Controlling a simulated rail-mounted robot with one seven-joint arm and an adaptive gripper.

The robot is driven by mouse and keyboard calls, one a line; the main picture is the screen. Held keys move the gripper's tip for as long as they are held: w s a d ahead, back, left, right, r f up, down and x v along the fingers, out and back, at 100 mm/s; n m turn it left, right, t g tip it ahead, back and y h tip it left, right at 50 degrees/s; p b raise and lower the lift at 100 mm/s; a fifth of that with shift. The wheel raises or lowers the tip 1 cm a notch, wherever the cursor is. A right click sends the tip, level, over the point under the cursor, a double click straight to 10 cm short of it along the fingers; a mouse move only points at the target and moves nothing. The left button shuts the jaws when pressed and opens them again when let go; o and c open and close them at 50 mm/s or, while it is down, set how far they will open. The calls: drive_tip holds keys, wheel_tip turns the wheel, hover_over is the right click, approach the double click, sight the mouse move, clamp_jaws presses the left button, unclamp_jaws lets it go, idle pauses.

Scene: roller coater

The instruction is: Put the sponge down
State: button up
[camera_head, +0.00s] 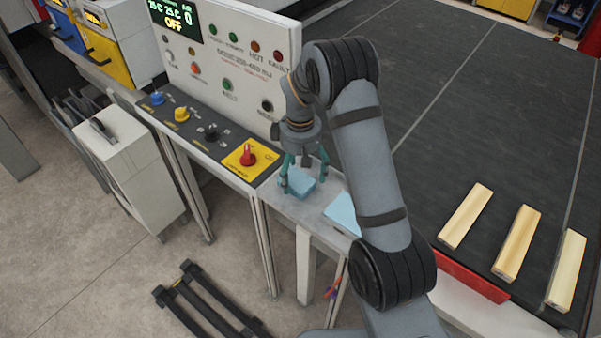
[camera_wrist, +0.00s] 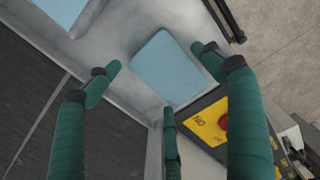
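A light blue sponge (camera_head: 299,185) lies flat on the grey metal side table (camera_head: 310,215), near the control panel. It also shows in the wrist view (camera_wrist: 168,68), below and between my green fingers. My gripper (camera_head: 304,177) points down over this sponge with its fingers spread. In the wrist view my gripper (camera_wrist: 155,58) is open, with a clear gap between the left finger and the sponge; the right fingertip is close to the sponge's edge, and I cannot tell if it touches. A second light blue flat piece (camera_head: 343,214) lies on the same table, partly hidden by my arm.
The control panel (camera_head: 228,60) with its knobs and a yellow-backed red switch (camera_head: 247,156) stands beside the sponge. A dark conveyor belt (camera_head: 450,110) lies to the right, with three wooden blocks (camera_head: 517,243) on it. A white cabinet (camera_head: 130,165) stands at left.

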sight(301, 176)
drive_tip(key=shift+o, duration=0.5)
drive_tip(key=shift+w+r, duration=0.1)
drive_tip(key=shift+r, duration=0.5)
wheel_tip(301, 176, up, 11)
drive_tip(key=b, duration=0.1)
drive_tip(key=shift+r, duration=0.1)
wheel_tip(301, 176, down, 12)
drive_tip(key=shift+f+p, duration=0.2)
drive_tip(key=shift+p, duration=0.4)
wheel_tip(301, 176, up, 2)
drive_tip(key=shift+r+b, duration=0.2)
drive_tip(key=shift+b, duration=0.3)
drive_tip(key=shift+r, duration=0.45)
